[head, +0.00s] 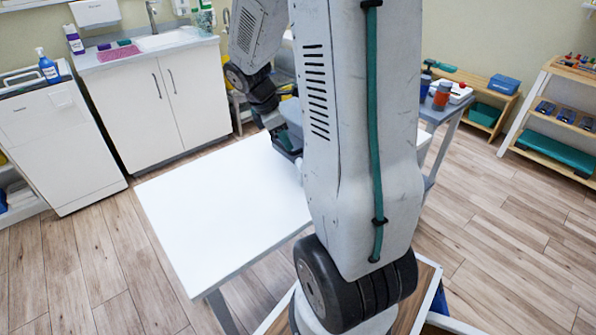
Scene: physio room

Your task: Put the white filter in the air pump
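My own large arm link fills the middle of the head view and hides much of the work area. My gripper (284,138) points down at the far right corner of the white table, partly behind that link. Its fingers are too small and covered to tell whether they are open or shut. A grey object (293,112) shows in part beside the gripper; I cannot tell whether it is the air pump. I cannot make out the white filter.
The white table top (215,205) is bare where it shows. A grey side table (445,113) at right holds an orange-brown jar (442,96) and other items. A sink cabinet (160,100) and white appliance (58,145) stand at left. Wooden shelves (548,120) stand at far right.

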